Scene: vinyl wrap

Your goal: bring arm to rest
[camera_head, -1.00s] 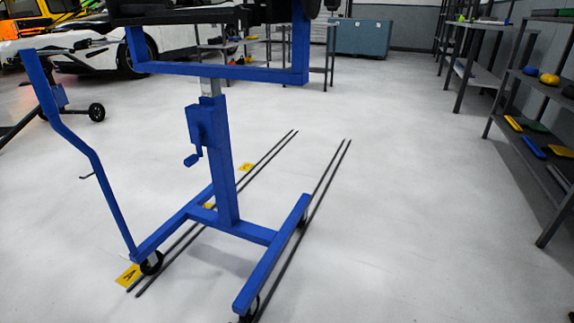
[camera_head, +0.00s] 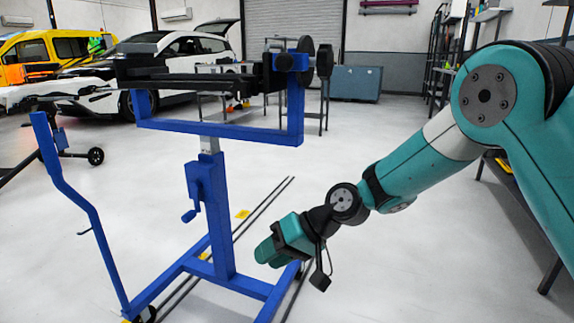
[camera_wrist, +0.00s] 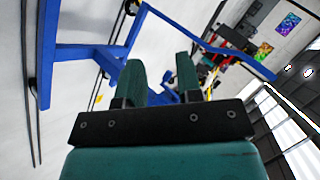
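My teal arm (camera_head: 425,170) reaches in from the right in the head view. It bends down toward the lower middle, with my gripper (camera_head: 263,252) in front of the blue wheeled stand (camera_head: 218,215). From this angle I cannot tell how far apart gripper and stand are. In the wrist view, the two teal fingers of my gripper (camera_wrist: 161,66) stand apart with nothing held between them. The blue stand (camera_wrist: 108,58) shows beyond the fingers there, tilted in the picture.
Dark parallel floor lines (camera_head: 255,215) run beneath the stand. Shelving (camera_head: 445,55) stands at the right, partly hidden by my arm. A white car (camera_head: 180,50), a yellow van (camera_head: 45,50) and a teal cabinet (camera_head: 356,83) are at the back. Open floor (camera_head: 355,140) lies right of the stand.

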